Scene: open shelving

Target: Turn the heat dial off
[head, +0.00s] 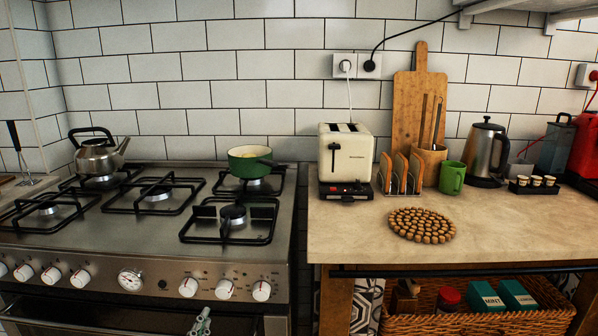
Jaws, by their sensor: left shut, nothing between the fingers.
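Which one is the heat dial, and how each is set, is too small to tell. The toaster (346,160) has a dark control base with a small red spot. My left gripper (201,322) shows at the bottom edge, shut and empty, below the right-hand dials and apart from them. My right gripper is not in view.
A green pot (250,160) and a steel kettle (98,154) stand on the stove (110,235). The wooden counter (345,235) at the right holds a bead trivet (421,225), toast rack (400,173) and green mug (452,178). A wicker basket (475,325) sits below.

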